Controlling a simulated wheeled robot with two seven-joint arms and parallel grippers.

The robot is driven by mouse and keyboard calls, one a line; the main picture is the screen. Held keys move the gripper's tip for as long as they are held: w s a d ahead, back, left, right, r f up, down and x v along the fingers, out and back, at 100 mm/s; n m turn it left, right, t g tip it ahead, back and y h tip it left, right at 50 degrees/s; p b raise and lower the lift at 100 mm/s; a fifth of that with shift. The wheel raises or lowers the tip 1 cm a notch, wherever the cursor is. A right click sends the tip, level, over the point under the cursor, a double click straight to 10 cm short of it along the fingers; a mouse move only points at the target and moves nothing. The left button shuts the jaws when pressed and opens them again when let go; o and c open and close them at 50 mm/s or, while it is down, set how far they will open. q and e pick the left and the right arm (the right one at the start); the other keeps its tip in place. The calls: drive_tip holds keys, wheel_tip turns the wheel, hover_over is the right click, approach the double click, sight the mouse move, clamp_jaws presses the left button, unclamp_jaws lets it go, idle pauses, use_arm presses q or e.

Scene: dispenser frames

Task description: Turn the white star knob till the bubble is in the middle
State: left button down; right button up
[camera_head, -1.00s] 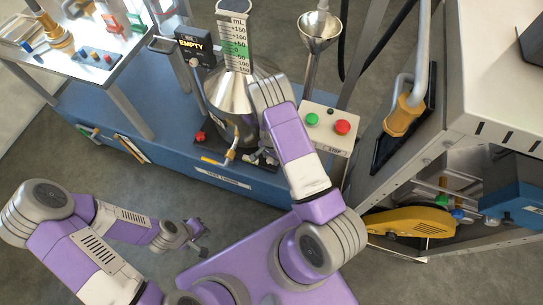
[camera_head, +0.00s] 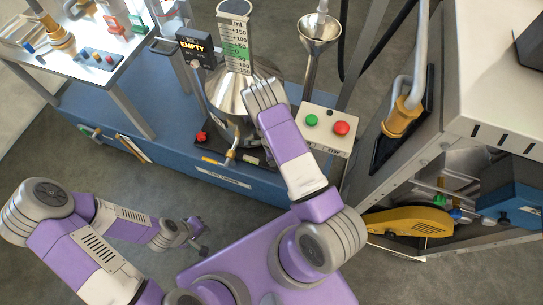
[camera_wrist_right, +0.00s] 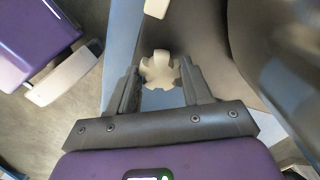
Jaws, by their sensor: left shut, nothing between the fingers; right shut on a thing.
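The white star knob (camera_wrist_right: 160,70) shows in the right wrist view between the fingers of my right gripper (camera_wrist_right: 161,76), which is shut on it. In the head view the knob and the right fingers are hidden behind my right wrist, beside the shiny metal vessel (camera_head: 228,98). My left gripper (camera_head: 200,242) is shut and empty, low over the floor in front of the blue cart, far from the knob. I cannot make out a bubble in either view.
A green-banded mL scale (camera_head: 235,45) and a display reading EMPTY (camera_head: 193,46) stand by the vessel. A metal funnel (camera_head: 320,30) and a box with green and red buttons (camera_head: 326,127) are to the right. The blue cart (camera_head: 150,110) carries them.

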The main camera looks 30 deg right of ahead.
idle(0.3)
drive_tip(key=o, duration=1)
drive_tip(key=shift+o, duration=0.2)
wheel_tip(320, 180, up, 8)
drive_tip(key=p, duration=0.2)
drive_tip(key=shift+f+p, duration=0.2)
drive_tip(key=shift+p, duration=0.15)
